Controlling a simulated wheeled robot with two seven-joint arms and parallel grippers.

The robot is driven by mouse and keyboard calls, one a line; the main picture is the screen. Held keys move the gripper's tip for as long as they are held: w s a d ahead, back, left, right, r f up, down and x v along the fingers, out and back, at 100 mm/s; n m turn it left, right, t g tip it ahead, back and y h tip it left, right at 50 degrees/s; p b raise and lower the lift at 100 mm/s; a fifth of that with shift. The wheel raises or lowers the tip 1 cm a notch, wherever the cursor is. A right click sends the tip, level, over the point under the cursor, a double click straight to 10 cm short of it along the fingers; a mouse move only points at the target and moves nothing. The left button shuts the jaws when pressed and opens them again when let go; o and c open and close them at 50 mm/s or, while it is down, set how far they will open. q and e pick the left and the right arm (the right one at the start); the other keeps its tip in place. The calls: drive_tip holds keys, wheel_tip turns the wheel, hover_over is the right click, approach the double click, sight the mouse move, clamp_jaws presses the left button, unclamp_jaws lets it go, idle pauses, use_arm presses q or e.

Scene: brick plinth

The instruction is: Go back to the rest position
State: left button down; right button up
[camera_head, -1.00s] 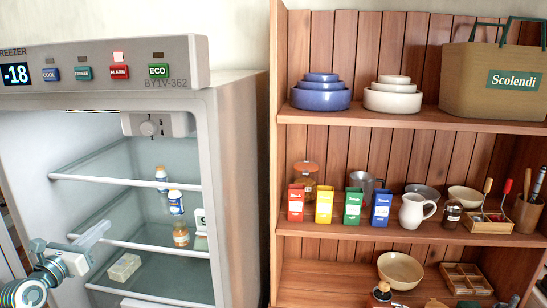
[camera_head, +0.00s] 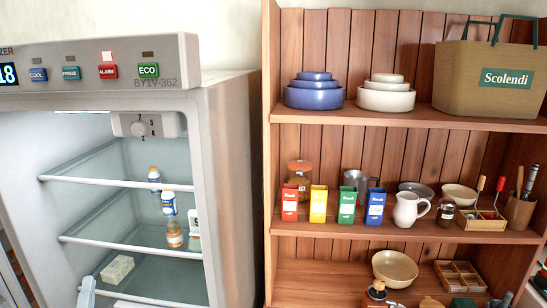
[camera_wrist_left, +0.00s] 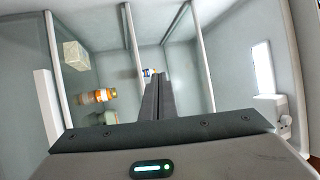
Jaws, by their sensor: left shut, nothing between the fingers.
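My right gripper is not in view.
The open fridge (camera_head: 222,185) holds white-and-blue bottles (camera_head: 168,203), an orange jar (camera_head: 174,235) and a pale block (camera_head: 117,269) on glass shelves.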

use_arm(q)
drive_tip(key=s+d+f+n+g+h, duration=0.1)
drive_tip(key=s+d+f+n+g, duration=0.35)
drive_tip(key=s+f, duration=0.4)
drive_tip(key=s+d+f+n+g+h, duration=0.1)
drive_tip(key=s+d+f+n+g, duration=0.35)
drive_tip(key=f, duration=0.75)
drive_tip(key=s+d+f+n+g+h, duration=0.1)
drive_tip(key=s+d+f+g+h, duration=0.25)
drive_tip(key=s+d, duration=0.4)
drive_tip(key=s+d+f+n+g+h, duration=0.15)
drive_tip(key=s+d+f+g, duration=0.3)
drive_tip(key=s, duration=0.65)
wheel_tip(320, 180, down, 32)
drive_tip(key=s+b, duration=0.2)
drive_tip(key=b, duration=0.1)
drive_tip(key=s+a+f+g+b, duration=0.1)
drive_tip(key=s+a+f, duration=0.1)
drive_tip(key=s+f, duration=1.5)
drive_tip(key=shift+a+f+m+g+h+b, duration=0.3)
drive_tip(key=shift+f+m+g+b, duration=0.15)
drive_tip(key=shift+f, duration=0.25)
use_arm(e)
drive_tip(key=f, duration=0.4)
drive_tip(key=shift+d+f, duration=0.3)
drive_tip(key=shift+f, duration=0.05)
